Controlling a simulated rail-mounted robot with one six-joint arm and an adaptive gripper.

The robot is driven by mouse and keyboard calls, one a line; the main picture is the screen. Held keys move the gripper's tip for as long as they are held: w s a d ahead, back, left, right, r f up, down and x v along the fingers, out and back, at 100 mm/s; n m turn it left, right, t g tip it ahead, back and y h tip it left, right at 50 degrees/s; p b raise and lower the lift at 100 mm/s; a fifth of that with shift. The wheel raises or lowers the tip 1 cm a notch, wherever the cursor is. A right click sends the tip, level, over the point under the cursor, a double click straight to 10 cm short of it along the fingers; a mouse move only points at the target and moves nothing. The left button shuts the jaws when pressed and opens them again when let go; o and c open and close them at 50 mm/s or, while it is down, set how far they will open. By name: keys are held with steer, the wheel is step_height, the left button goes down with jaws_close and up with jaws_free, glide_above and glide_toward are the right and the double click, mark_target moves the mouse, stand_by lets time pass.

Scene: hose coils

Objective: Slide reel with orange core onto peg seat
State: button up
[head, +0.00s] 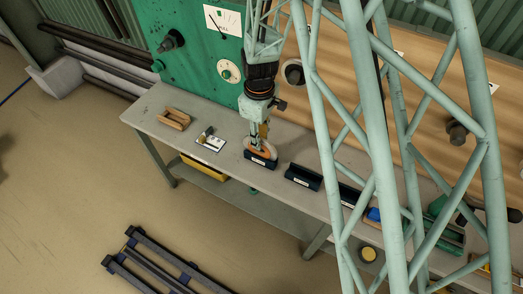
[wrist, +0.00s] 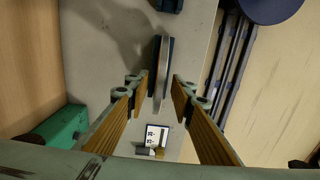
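The reel with the orange core (head: 262,146) stands upright in a dark holder (head: 262,161) on the workbench. In the wrist view the reel (wrist: 160,85) shows edge-on as a thin grey strip; its orange core cannot be made out there. My gripper (head: 262,132) is directly above the reel. In the wrist view its two fingers (wrist: 160,87) are apart, one on each side of the reel with visible gaps. Dark pegs stick out of the green panel (head: 170,42) and the wooden board (head: 457,133). I cannot tell which is the peg seat.
More dark holders (head: 303,177) line the workbench to the right. A wooden block (head: 174,118) and a small white plate with parts (head: 210,141) lie to the left. A grey round piece (head: 294,72) is on the wooden board. My lattice structure covers much of the right side.

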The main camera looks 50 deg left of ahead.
steer(key=shift+c, duration=0.7)
jaws_close()
steer(key=shift+r, duration=0.95)
stand_by(1.1)
steer(key=shift+r+p, duration=0.4)
steer(key=shift+r, duration=1.4)
steer(key=shift+r, duration=0.4)
steer(key=shift+c, duration=2.1)
jaws_free()
jaws_close()
steer(key=shift+w, duration=0.1)
